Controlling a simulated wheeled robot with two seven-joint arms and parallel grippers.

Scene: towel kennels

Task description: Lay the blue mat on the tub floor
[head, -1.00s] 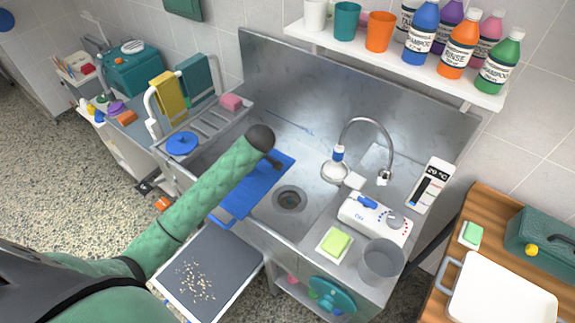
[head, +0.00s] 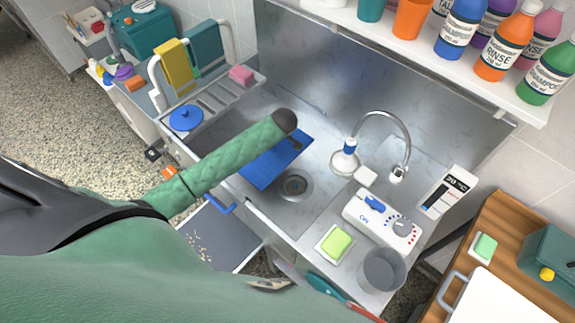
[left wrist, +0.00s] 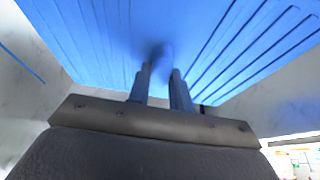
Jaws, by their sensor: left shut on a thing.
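The blue mat (head: 262,170) is a flat, ribbed sheet inside the steel tub, left of the round drain (head: 295,186). My left gripper (head: 295,144) is at the mat's far right part in the head view, mostly hidden by its dark wrist. In the left wrist view my left gripper (left wrist: 160,88) is shut on the blue mat (left wrist: 90,45), which spreads out wide beyond the fingers. I cannot tell whether the mat touches the tub floor (head: 335,125) or hangs just above it. My right gripper is not in view.
A faucet (head: 385,118) with a sprayer (head: 345,158) stands right of the mat. A control box (head: 380,220), a green sponge (head: 337,243) and a grey cup (head: 384,269) sit on the right ledge. A bottle shelf (head: 375,25) overhangs the back. A slatted rack (head: 215,93) is at left.

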